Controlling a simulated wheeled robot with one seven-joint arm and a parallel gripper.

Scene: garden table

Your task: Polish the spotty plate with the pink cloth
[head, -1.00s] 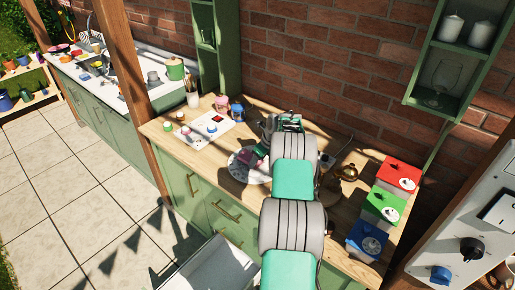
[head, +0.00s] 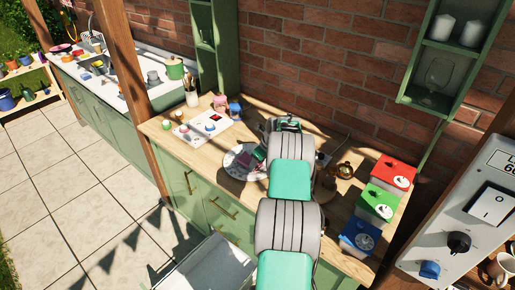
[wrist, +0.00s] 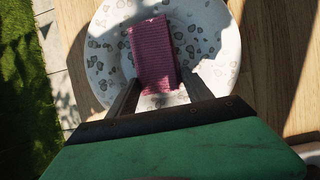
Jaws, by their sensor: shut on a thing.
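The spotty plate (wrist: 221,47) is white with many grey-brown spots and lies on the wooden worktop. It also shows in the head view (head: 236,163), partly hidden by my arm. The pink cloth (wrist: 153,50) is a ribbed, folded rectangle lying over the middle of the plate. My gripper (wrist: 160,88) is shut on the near end of the cloth, one finger on each side. Grey spots show on the plate all around the cloth; the part under it is hidden. In the head view my arm covers the fingers.
A white board (head: 207,127) with small coloured items lies left of the plate. Red (head: 394,172), green (head: 378,201) and blue (head: 361,237) boxes line the right end. A brass object (head: 344,170) stands right of my arm. A brick wall (head: 320,85) closes the back.

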